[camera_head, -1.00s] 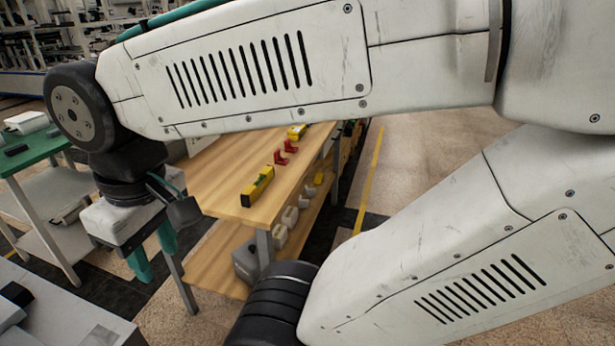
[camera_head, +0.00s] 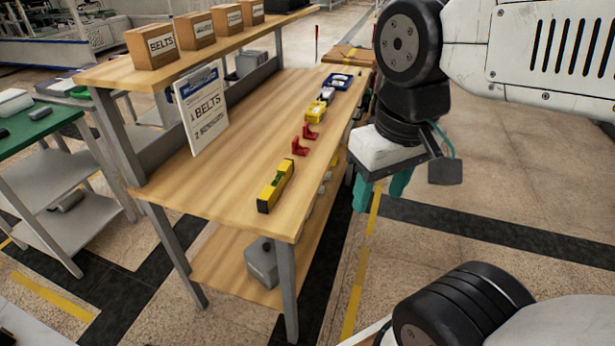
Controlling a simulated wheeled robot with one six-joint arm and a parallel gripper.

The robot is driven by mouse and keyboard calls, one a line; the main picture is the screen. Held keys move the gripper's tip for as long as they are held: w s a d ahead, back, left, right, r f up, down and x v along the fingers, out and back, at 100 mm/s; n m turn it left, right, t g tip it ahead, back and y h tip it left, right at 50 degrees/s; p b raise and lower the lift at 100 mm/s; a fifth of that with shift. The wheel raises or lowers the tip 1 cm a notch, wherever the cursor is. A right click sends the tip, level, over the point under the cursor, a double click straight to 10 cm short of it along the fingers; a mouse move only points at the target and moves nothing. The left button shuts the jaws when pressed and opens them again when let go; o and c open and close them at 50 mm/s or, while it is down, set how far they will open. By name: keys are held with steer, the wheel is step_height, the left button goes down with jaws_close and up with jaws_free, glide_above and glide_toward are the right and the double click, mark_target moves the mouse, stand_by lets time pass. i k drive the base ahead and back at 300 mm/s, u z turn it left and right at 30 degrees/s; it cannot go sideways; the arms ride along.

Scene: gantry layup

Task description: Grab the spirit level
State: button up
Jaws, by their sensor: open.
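The spirit level (camera_head: 275,186) is a yellow bar with dark parts. It lies near the front right of a wooden workbench (camera_head: 225,195). My gripper (camera_head: 380,195) has teal fingers pointing down. It hangs over the floor to the right of the bench, apart from the level and off the bench edge. The fingers are open and nothing shows between them. Part of the gripper is hidden by its own mount.
A sign (camera_head: 202,108) stands at the left below a raised shelf (camera_head: 190,47) with several boxes. A green table (camera_head: 40,122) stands left.

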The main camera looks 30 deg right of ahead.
mark_target(266, 199)
steer(key=z, duration=0.05)
steer(key=k, duration=0.55)
steer(key=z, duration=0.45)
steer(key=i, duration=1.1)
steer(key=z, duration=0.3)
